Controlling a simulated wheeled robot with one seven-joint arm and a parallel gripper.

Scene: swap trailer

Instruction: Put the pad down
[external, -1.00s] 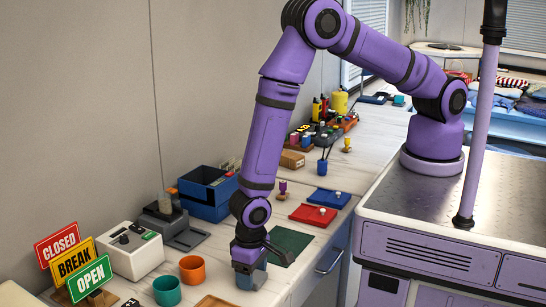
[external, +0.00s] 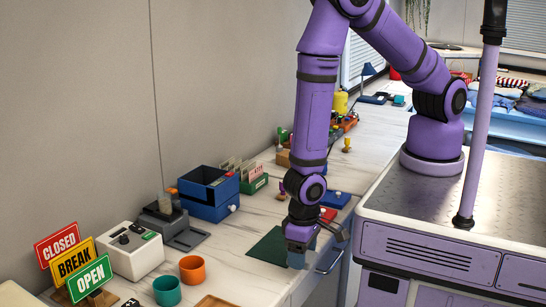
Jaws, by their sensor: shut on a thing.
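My gripper (external: 299,256) is low over the counter, at the right side of a flat dark green mat (external: 266,249). It is shut on the pad, which is mostly hidden. A small grey-blue piece shows at the fingertips, and I cannot tell whether it is the pad or a finger. I also cannot tell whether it touches the mat or hangs just above it.
An orange cup (external: 192,270) and a teal cup (external: 167,291) stand left of the mat. A blue bin (external: 208,194) stands behind it. A red tray (external: 328,214) and a blue tray (external: 335,200) lie close behind my wrist. The counter's front edge is near my gripper.

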